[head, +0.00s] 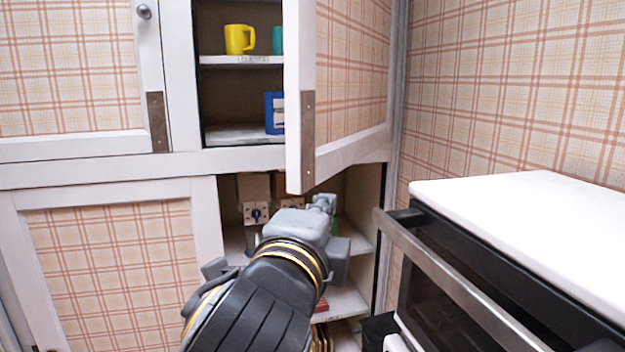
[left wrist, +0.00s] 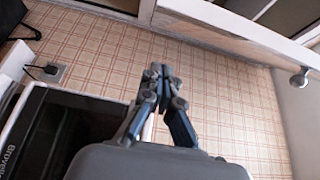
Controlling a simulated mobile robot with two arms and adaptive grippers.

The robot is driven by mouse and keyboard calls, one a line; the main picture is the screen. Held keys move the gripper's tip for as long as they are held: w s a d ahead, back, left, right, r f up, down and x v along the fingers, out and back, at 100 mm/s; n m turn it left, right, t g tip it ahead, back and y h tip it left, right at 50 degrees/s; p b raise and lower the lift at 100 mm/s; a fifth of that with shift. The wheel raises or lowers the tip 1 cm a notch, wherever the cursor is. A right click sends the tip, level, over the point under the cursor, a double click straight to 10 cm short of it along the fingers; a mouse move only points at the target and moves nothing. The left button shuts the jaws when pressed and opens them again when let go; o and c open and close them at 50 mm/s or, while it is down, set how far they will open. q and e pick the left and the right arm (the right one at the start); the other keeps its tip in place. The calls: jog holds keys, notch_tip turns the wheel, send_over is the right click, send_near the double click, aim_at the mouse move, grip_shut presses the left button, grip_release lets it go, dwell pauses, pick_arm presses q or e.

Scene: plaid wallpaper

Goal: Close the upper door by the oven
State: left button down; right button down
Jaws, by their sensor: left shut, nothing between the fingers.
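The upper door (head: 352,72) by the oven is a white-framed plaid panel. It stands open, swung out from the cupboard on its right-hand side, and leaves the upper shelves in view. My left gripper (head: 324,203) is just below the door's lower edge, in front of the open lower compartment. Whether it touches the door cannot be told. In the left wrist view its fingertips (left wrist: 160,72) are together with nothing between them. A round knob (left wrist: 300,78) on a pale panel shows at the right there. My right gripper is out of view.
The oven (head: 440,270) with a white top stands at the right, its handle bar close to my left gripper. A yellow mug (head: 239,39) and a blue box (head: 274,112) sit on the upper shelves. A closed upper-left door (head: 70,65) and a lower-left door (head: 115,270) flank the opening.

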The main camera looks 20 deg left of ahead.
aim_at(312, 187)
pick_arm(q)
jog(key=w+a+p, duration=0.1)
jog(key=w+p, duration=0.1)
jog(key=w, duration=0.1)
jog(key=w+a+p, duration=0.2)
jog(key=w, duration=0.1)
jog(key=w+a+p, duration=0.2)
jog(key=w, duration=0.1)
jog(key=shift+f, duration=0.15)
jog(key=shift+w, duration=0.1)
jog(key=shift+w+d, duration=0.1)
jog(key=shift+d, duration=0.05)
jog(key=shift+f, duration=0.1)
